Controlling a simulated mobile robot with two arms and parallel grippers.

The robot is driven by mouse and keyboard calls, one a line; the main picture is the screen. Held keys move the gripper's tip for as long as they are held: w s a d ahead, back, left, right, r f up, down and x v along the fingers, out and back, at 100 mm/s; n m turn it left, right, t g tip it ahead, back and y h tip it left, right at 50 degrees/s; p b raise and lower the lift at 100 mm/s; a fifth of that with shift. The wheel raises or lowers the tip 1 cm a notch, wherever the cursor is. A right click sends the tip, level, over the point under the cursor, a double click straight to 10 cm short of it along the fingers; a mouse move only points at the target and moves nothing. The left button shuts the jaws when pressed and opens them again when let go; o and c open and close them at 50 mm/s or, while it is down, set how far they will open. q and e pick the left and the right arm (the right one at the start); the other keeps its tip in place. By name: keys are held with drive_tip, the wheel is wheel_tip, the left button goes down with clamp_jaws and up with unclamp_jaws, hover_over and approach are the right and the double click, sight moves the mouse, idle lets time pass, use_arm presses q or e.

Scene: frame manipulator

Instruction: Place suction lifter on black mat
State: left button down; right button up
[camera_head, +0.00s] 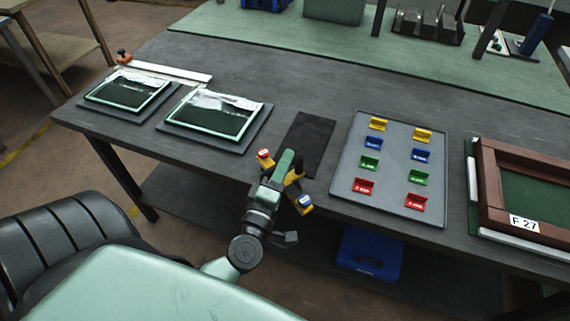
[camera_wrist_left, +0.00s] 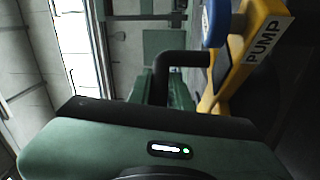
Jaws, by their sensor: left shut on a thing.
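The suction lifter (camera_head: 304,204) is yellow with a black handle, one red end and one blue end. My left gripper (camera_head: 286,170) is shut on it at the table's front edge, just in front of the black mat. In the left wrist view the gripper (camera_wrist_left: 165,90) is around the black handle, and the lifter's yellow body (camera_wrist_left: 255,45) with a "PUMP" label shows at the upper right. The black mat (camera_head: 310,132) lies bare on the dark table, between a framed pane and a grey tray. The lifter's underside is hidden. My right gripper is not in view.
Right of the mat is the grey tray (camera_head: 347,158) with several coloured blocks, then a brown frame (camera_head: 489,190). Left are two green-framed panes (camera_head: 215,114) on dark pads. A white ruler-like strip (camera_head: 170,72) lies behind. A blue case (camera_head: 370,252) sits below the table.

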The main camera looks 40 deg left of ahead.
use_arm(q)
drive_tip(key=shift+r, duration=0.1)
drive_tip(key=c, duration=1.3)
unclamp_jaws()
drive_tip(key=shift+f, duration=0.2)
drive_tip(key=shift+r, duration=0.2)
drive_tip(key=b+v, duration=0.4)
drive_tip(key=v, duration=0.8)
